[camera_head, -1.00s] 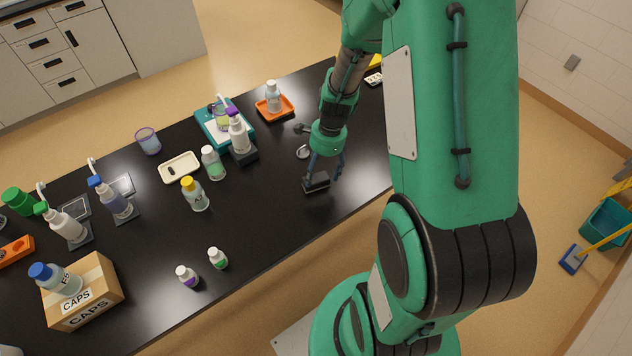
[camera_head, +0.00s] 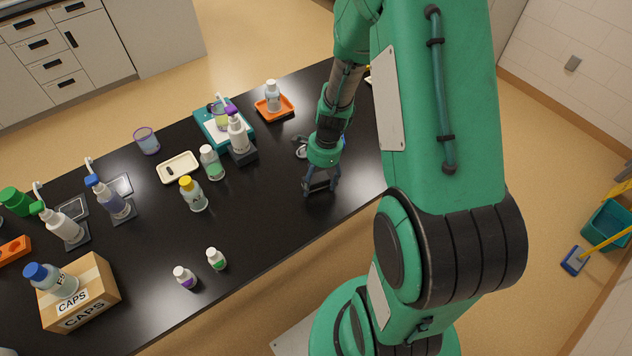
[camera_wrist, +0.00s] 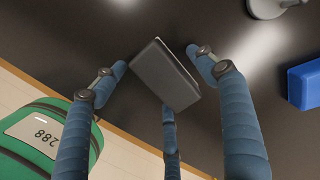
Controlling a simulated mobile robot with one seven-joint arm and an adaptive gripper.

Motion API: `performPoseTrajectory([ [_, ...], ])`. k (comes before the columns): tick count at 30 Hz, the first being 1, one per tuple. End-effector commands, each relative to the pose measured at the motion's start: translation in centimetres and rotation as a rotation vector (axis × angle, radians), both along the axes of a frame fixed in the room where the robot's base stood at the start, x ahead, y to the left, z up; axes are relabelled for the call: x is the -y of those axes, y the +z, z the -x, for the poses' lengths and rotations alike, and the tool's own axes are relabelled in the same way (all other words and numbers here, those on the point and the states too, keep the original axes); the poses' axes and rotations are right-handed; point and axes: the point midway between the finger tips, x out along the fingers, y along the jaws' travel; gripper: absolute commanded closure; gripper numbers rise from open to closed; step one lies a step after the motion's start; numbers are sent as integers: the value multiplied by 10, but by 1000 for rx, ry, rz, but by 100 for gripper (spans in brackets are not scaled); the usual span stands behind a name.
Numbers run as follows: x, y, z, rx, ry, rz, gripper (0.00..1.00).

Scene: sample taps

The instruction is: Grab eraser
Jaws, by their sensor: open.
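The eraser appears to be the dark grey block with a pale strip along one side (camera_wrist: 165,75), lying on the black table (camera_head: 262,225). My gripper (camera_head: 320,186) is low over the table near its front edge, right around the block. In the wrist view my gripper's blue fingers (camera_wrist: 156,62) are spread open, one on the left of the block and one on the right, with a third finger below it. The right fingertip is very close to the block; I cannot tell whether it touches. In the head view the fingers largely hide the block.
A blue block (camera_wrist: 304,86) lies to the right in the wrist view, with a grey metal object (camera_wrist: 272,6) above. A yellow-capped bottle (camera_head: 193,195), a cream tray (camera_head: 190,160) and small bottles (camera_head: 216,258) stand further left. The table between is clear.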

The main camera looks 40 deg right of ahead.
Motion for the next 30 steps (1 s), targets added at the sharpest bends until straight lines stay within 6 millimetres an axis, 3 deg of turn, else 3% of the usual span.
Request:
performPoseTrajectory([
  [22,0,-3,0,-1,0,0,28],
  [23,0,-3,0,0,0,0,30],
  [30,0,-3,0,-1,0,0,77],
])
